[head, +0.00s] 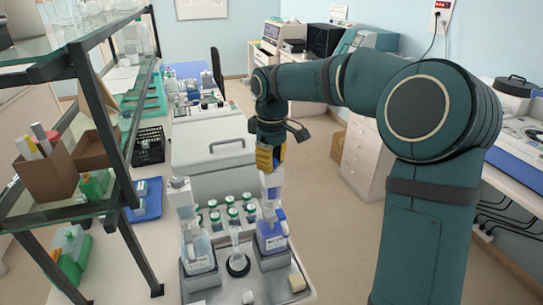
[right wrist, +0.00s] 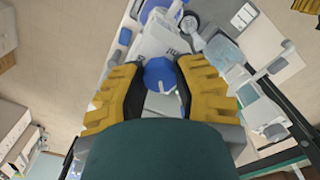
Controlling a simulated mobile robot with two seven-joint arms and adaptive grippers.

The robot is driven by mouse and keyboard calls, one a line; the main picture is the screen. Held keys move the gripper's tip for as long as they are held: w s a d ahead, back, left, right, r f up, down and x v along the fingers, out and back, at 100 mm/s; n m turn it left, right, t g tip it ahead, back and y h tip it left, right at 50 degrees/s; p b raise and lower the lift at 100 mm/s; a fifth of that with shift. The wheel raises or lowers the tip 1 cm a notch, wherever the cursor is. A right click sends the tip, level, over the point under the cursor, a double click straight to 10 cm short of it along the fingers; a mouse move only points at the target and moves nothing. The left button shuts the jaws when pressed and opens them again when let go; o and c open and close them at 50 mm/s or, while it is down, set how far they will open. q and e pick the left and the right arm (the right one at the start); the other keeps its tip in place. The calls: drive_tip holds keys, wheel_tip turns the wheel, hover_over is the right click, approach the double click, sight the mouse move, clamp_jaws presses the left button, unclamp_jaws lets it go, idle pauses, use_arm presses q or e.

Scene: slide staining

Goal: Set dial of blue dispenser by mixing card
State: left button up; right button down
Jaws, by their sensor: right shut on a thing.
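The blue dispenser (head: 271,236), a bottle with blue liquid and a white pump head, stands upright at the right of the metal tray. My right gripper (head: 268,163), with yellow fingers, is at the top of its head. In the right wrist view the fingers (right wrist: 161,73) close on both sides of a round blue dial (right wrist: 159,76) on the white dispenser head (right wrist: 155,40). The dial's markings are too small to read. I cannot make out a mixing card. My left gripper is not in view.
A second dispenser (head: 198,252) with pale liquid stands at the left of the tray. Several green-capped bottles (head: 232,212) and a clear cylinder (head: 235,240) stand between the two. A glass shelf (head: 60,50) on dark posts rises at the left. Open floor (head: 335,240) lies to the right.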

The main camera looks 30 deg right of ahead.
drive_tip(key=shift+n, duration=0.5)
drive_tip(key=c, duration=0.7)
unclamp_jaws()
drive_tip(key=shift+o, duration=0.2)
wheel_tip(320, 180, up, 12)
